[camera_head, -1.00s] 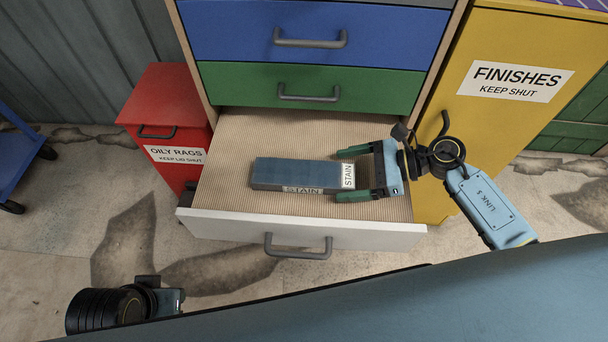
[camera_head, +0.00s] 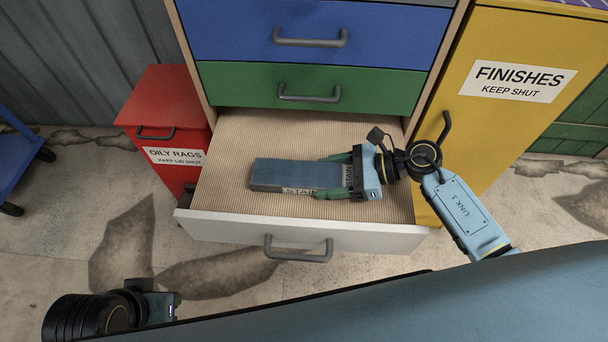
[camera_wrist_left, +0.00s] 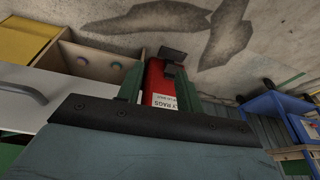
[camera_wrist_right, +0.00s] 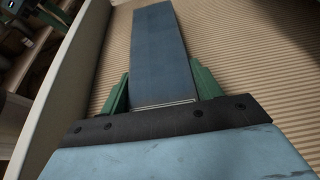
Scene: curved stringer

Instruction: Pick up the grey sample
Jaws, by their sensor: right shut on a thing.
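The grey sample (camera_head: 285,174) is a long blue-grey block with white STAIN labels on its end and front side. It lies in the open drawer (camera_head: 300,228), on the ribbed liner. My right gripper (camera_head: 324,176) is shut on its right end, one green finger along each long side, partly covering the end label. In the right wrist view the block (camera_wrist_right: 160,45) stretches away between the fingers. I cannot tell any lift from the liner. My left gripper (camera_wrist_left: 157,88) is open and empty in the left wrist view; its arm shows at the lower left of the head view.
A red oily-rags bin (camera_head: 165,110) stands left of the drawer. A yellow finishes cabinet (camera_head: 500,55) stands on the right. Shut green (camera_head: 310,76) and blue (camera_head: 310,25) drawers are above. The liner behind and left of the block is clear.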

